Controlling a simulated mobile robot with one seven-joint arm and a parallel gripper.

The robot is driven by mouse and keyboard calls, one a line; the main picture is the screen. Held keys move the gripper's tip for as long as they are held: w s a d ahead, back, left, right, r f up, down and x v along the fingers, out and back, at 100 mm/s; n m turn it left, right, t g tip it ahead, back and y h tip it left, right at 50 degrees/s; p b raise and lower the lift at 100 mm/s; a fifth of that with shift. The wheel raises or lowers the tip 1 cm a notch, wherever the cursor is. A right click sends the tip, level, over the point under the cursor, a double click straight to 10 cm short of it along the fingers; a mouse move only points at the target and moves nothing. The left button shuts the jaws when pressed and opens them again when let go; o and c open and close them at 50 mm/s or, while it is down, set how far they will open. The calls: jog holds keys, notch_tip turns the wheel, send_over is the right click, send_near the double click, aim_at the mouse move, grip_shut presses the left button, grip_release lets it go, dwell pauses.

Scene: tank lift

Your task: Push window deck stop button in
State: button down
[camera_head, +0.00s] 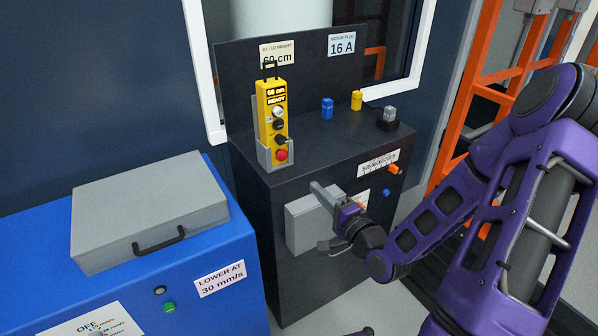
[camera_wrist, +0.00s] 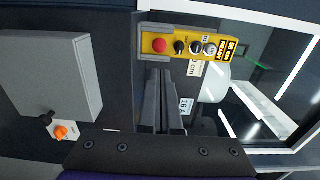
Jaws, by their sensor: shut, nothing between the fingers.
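The dark deck (camera_head: 330,158) stands in front of the window. A yellow control pendant (camera_head: 263,100) sits upright in a grey holder on its left side, with a lit display at the top. The red stop button (camera_head: 281,155) is at the pendant's lower end. In the wrist view the pendant lies sideways, with the red button (camera_wrist: 159,45) at its left end. My gripper (camera_head: 317,187) is shut and empty, in front of the deck and to the lower right of the button. Its fingers (camera_wrist: 158,72) show just below the pendant in the wrist view, apart from the button.
A grey box (camera_head: 303,222) is on the deck's front, behind my gripper. Blue (camera_head: 327,108) and yellow (camera_head: 357,100) small items stand on the deck top. A blue cabinet (camera_head: 215,260) with a grey case (camera_head: 150,205) is at left. An orange frame (camera_head: 465,95) is at right.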

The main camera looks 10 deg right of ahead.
aim_at(284, 155)
jog(key=b+x, duration=0.1)
jog(key=x, duration=1.2)
jog(key=shift+w+a+f, duration=0.1)
jog(key=shift+w, duration=0.2)
jog(key=shift+w+a, duration=0.15)
jog(key=shift+w, duration=0.3)
jog(key=shift+w+a, duration=0.1)
jog(key=shift+w, duration=0.15)
jog(key=shift+r, duration=0.3)
